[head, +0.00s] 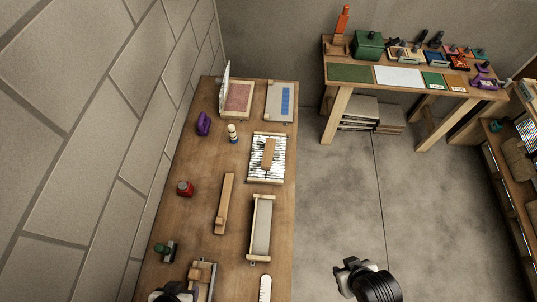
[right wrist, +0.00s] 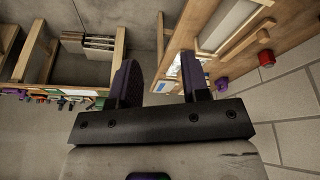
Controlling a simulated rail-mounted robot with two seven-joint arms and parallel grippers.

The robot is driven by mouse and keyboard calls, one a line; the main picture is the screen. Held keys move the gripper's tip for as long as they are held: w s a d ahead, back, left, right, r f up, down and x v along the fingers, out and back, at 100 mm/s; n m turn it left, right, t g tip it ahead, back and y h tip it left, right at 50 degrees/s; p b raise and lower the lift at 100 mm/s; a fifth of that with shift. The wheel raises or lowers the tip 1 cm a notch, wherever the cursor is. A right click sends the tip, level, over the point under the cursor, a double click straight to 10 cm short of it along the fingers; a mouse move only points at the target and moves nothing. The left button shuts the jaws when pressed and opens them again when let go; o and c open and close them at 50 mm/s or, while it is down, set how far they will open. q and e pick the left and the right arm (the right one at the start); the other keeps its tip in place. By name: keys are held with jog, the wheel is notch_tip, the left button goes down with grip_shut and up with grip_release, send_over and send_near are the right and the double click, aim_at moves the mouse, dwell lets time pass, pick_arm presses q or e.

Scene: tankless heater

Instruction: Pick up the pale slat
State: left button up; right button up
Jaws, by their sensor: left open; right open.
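A long, light-tan wooden slat (head: 225,203) lies lengthwise on the wooden bench, left of a framed tray. A white, notched strip (head: 265,288) is cut off by the bottom edge of the head view. A short wooden piece (head: 268,152) lies on a white ribbed rack. I cannot tell for sure which is the pale slat. My left gripper (head: 172,293) shows only partly at the bottom edge, apart from all three. My right gripper (head: 346,268) is over the floor right of the bench; in the right wrist view (right wrist: 160,82) its fingers are apart and empty.
The bench (head: 200,240) also bears a red jar (head: 185,188), a purple bottle (head: 203,123), a framed tray (head: 261,228) and a green-knobbed tool (head: 164,249). A stone wall (head: 80,130) borders its left side. The floor (head: 335,200) to the right is clear.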

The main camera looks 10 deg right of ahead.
jog(key=shift+o, duration=0.2)
jog(key=shift+a, duration=0.15)
jog(key=o, duration=0.6)
